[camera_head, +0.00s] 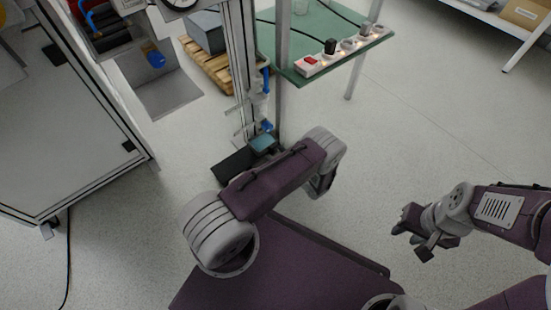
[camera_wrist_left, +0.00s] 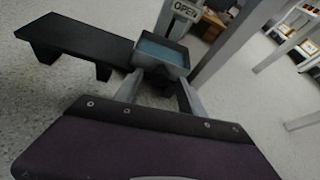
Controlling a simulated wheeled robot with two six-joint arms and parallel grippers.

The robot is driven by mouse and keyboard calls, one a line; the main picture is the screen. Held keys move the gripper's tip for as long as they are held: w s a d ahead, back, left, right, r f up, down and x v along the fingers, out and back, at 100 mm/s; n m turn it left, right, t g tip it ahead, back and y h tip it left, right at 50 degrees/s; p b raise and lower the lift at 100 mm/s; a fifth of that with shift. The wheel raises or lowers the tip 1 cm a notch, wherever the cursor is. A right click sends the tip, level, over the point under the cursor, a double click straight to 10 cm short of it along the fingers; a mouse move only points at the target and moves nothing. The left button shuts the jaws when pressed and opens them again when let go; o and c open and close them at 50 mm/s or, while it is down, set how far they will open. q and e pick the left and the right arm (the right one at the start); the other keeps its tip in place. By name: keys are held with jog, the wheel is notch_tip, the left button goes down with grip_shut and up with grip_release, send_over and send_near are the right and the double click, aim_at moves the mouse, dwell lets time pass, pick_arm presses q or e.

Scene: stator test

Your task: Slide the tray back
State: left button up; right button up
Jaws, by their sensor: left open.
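At the upper left of the head view, a shallow tray-like part (camera_head: 106,42) with blue and red details sits in the machine frame. I cannot tell for certain that it is the tray. My left gripper is hidden behind my arm in the head view. In the left wrist view, its grey fingers (camera_wrist_left: 158,94) stand apart, one on each side of a dark pedal-like box with a teal top (camera_wrist_left: 162,53). I cannot tell whether they touch it. That box also shows in the head view (camera_head: 263,143). My right gripper (camera_head: 412,241) is open and empty over the floor.
A black low plate (camera_wrist_left: 70,38) stands left of the teal-topped box, and an "OPEN" sign (camera_wrist_left: 185,9) is behind it. A green table (camera_head: 318,40) carries a power strip (camera_head: 345,50). A wooden pallet (camera_head: 212,68) holds a grey block. Floor at right is clear.

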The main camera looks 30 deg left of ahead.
pick_arm(q)
jog(key=shift+w+a, duration=0.15)
jog(key=shift+a, duration=0.2)
jog(key=shift+c, duration=0.4)
grip_shut()
dwell(0.9)
